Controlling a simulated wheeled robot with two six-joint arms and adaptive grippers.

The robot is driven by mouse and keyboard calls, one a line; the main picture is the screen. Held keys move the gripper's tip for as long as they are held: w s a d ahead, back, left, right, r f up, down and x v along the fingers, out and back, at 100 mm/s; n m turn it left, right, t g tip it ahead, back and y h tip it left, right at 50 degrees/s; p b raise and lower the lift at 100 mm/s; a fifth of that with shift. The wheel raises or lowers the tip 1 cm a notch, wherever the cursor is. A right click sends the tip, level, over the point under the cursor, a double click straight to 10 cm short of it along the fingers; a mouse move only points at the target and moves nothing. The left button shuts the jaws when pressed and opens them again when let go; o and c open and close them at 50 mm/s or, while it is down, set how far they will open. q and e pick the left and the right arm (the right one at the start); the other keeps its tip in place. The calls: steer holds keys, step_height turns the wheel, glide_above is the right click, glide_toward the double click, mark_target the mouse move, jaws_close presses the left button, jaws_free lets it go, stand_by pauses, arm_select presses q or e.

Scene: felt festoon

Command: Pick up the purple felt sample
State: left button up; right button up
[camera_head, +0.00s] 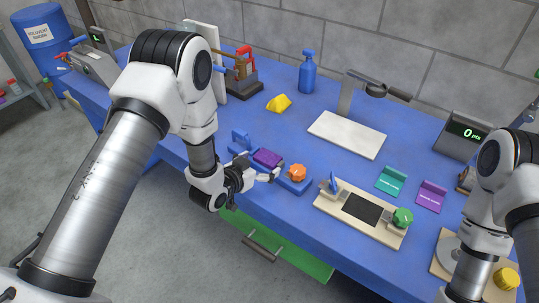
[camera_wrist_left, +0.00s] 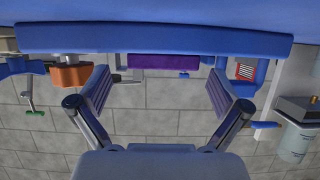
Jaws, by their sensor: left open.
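The purple felt sample (camera_head: 268,158) lies on a blue fixture (camera_head: 294,186) near the table's front edge, beside an orange knob (camera_head: 297,172). My left gripper (camera_head: 272,176) is just in front of the sample, at the table's front edge, with its fingers pointing toward the fixture. In the left wrist view the purple sample (camera_wrist_left: 163,62) shows as a band beyond the fingertips, between the two spread fingers of my left gripper (camera_wrist_left: 159,74). The gripper is open and empty, apart from the sample. My right arm shows at the right, but its gripper is out of view.
A wooden board with a dark pad and a green knob (camera_head: 403,216) lies right of the fixture. Bare table (camera_head: 240,125) lies behind the fixture.

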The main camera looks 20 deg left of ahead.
arm_select(q)
steer(key=shift+w+f, duration=0.15)
steer(key=shift+w, duration=0.2)
steer(key=shift+a+f, duration=0.1)
steer(key=shift+a, duration=0.05)
steer(key=shift+s, duration=0.15)
steer(key=c, duration=1)
steer(key=shift+r, duration=0.2)
